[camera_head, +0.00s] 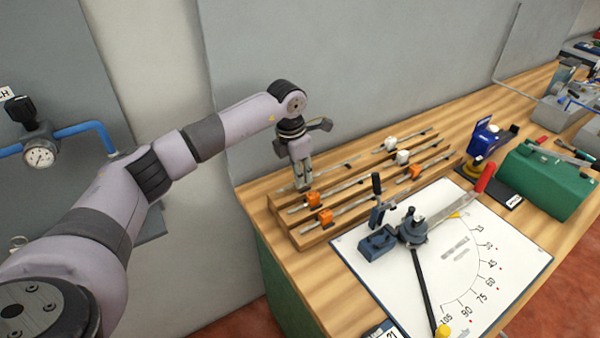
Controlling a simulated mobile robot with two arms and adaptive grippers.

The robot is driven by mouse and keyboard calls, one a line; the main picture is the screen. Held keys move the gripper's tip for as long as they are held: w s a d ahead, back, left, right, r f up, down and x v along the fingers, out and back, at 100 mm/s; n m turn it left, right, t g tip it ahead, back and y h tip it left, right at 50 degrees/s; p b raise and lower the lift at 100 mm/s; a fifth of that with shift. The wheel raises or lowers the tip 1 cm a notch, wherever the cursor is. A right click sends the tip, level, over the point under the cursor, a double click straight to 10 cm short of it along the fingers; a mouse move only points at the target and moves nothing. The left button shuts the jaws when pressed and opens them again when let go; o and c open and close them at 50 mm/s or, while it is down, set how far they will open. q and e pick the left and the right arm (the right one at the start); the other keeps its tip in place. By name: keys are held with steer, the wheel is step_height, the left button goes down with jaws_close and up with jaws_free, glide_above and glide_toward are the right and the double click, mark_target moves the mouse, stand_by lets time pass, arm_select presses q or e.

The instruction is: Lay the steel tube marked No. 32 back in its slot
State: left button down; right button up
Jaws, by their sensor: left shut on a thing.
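My left gripper (303,186) points down at the back left of a wooden slotted rack (308,240). It is shut on a thin steel tube (335,168) near the tube's left end. The tube runs along the rear row of the rack; I cannot tell whether it rests in the slot or is just above it. No number is readable on it. Several other steel tubes lie in the rack's rows, with orange blocks (313,199) and white blocks (402,157) on them. My right gripper is not in view.
A tube bender (412,232) with a red-handled lever stands on a white angle-marked board (500,262) in front of the rack. A blue tool (486,140) and a green box (545,180) stand to the right. A wall (300,70) rises behind the bench.

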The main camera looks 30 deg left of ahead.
arm_select(q)
steer(key=shift+f+b, duration=0.3)
steer(key=shift+f, duration=0.2)
steer(key=c, duration=1.4)
jaws_free()
steer(key=shift+o, duration=0.3)
steer(key=shift+r, duration=0.1)
steer(key=shift+r+p, duration=0.45)
steer(key=shift+r, duration=0.2)
steer(key=shift+r+p, duration=1.65)
steer(key=shift+r, duration=1.15)
